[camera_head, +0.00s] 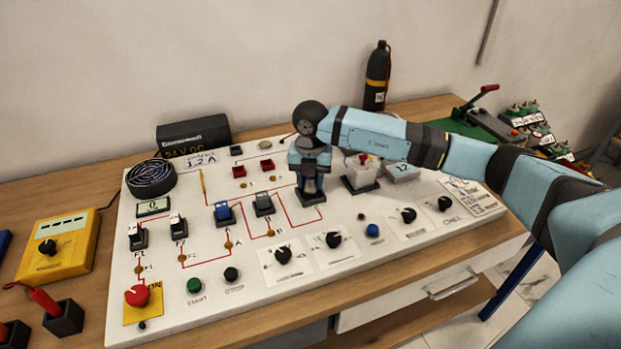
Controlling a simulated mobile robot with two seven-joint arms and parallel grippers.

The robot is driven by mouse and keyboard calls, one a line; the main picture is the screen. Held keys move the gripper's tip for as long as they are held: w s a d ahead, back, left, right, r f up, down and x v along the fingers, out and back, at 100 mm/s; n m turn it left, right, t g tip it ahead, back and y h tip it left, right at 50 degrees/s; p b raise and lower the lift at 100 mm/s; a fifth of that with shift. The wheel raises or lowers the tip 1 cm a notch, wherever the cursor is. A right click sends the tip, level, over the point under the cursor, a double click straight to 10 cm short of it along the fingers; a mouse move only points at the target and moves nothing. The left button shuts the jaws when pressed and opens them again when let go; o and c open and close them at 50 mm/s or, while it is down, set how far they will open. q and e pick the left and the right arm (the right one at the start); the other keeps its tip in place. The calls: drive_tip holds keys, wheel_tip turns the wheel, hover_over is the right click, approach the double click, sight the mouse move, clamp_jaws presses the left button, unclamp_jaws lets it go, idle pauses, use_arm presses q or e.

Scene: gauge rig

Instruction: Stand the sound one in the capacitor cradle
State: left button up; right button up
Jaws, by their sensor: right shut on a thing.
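My right gripper (311,181) reaches in from the right and points down over the middle of the white panel (330,265). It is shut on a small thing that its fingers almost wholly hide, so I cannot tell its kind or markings. A dark base (312,197) shows on the panel directly below the fingertips. It may be the capacitor cradle, but I cannot tell, nor whether the held thing touches it. A blue-topped block (223,211) and a grey-topped block (263,203) stand in dark sockets left of the gripper. My left gripper is out of view.
A clear box (361,172) stands right of the gripper. A yellow meter (60,246) is at the left, a black bottle (377,77) behind.

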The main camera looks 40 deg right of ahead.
drive_tip(key=o, duration=1)
drive_tip(key=shift+f, duration=0.1)
drive_tip(key=shift+r, duration=0.45)
wheel_tip(320, 180, up, 12)
drive_tip(key=shift+f, duration=0.25)
